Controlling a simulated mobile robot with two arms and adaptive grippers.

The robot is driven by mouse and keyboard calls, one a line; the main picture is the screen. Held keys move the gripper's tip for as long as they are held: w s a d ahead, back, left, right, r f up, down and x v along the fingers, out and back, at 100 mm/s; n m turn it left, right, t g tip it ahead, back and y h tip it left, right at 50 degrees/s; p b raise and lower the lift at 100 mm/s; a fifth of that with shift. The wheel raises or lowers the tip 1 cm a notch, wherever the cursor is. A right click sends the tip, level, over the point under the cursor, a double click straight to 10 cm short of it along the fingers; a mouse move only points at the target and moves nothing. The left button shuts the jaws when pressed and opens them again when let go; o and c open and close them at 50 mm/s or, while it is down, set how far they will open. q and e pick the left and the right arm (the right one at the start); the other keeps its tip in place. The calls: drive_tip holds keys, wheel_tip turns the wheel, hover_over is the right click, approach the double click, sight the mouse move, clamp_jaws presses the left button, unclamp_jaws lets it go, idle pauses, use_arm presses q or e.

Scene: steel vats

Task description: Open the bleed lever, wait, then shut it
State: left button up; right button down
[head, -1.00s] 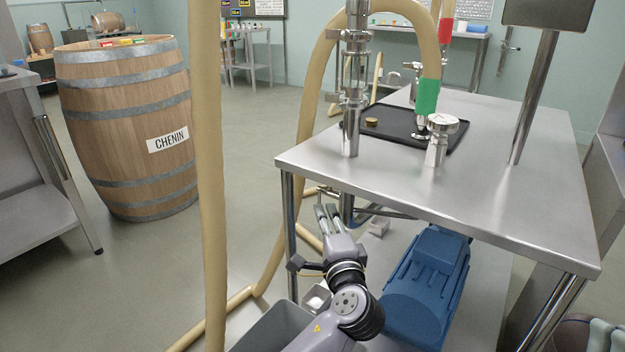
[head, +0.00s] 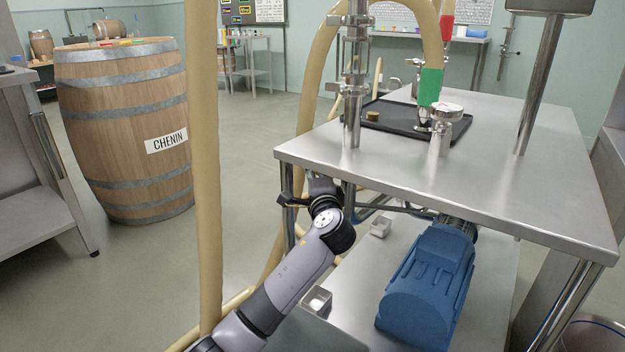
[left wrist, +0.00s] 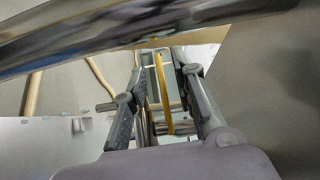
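My left gripper (head: 322,186) is at the near left edge of the steel table, just below the tabletop, its fingers mostly hidden behind its own wrist. In the left wrist view the two fingers (left wrist: 160,85) stand apart. A thin upright yellow strip (left wrist: 162,95) shows between them; I cannot tell whether it is the bleed lever or whether a finger touches it. A shiny steel bar crosses the top of that view. No bleed lever can be made out in the head view. My right gripper is not in view.
The steel tabletop (head: 400,180) overhangs the gripper. A steel pipe stack (head: 352,100) and a dark tray (head: 395,118) stand on it. A blue motor (head: 428,285) sits underneath. A beige hose (head: 207,180) hangs left of the arm. A barrel (head: 125,130) stands at left.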

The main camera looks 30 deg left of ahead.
use_arm(q)
drive_tip(key=shift+w+a, duration=0.2)
drive_tip(key=shift+w, duration=0.05)
drive_tip(key=shift+c, duration=0.4)
clamp_jaws()
idle(0.4)
